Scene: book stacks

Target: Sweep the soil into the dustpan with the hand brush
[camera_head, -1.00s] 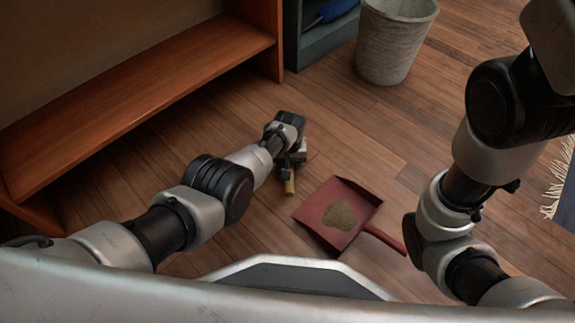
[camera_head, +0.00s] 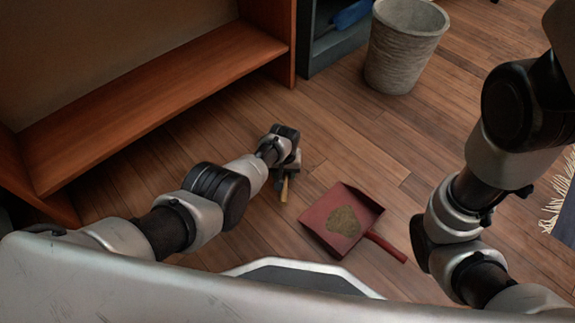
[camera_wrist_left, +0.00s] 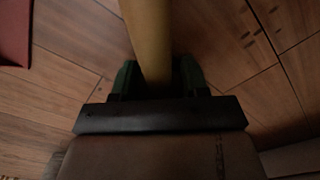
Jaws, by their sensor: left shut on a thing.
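The red dustpan (camera_head: 318,212) lies on the wooden floor, its handle pointing to the lower right. The brown soil (camera_head: 344,221) lies in a patch inside the dustpan. My left gripper (camera_head: 284,174) is low over the floor, left of the dustpan and apart from it. It is shut on the hand brush (camera_head: 284,190), whose yellowish handle shows below the gripper. In the left wrist view the handle (camera_wrist_left: 150,35) runs up from between the dark fingers (camera_wrist_left: 158,80). The brush's bristles cannot be made out. A corner of the dustpan (camera_wrist_left: 14,30) shows there too. My right gripper is out of view.
A wooden shelf unit (camera_head: 150,95) stands at the upper left. A grey waste bin (camera_head: 400,50) and a dark cabinet (camera_head: 338,42) stand at the back. A fringed rug (camera_head: 562,205) lies at the right edge. The floor behind the dustpan is clear.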

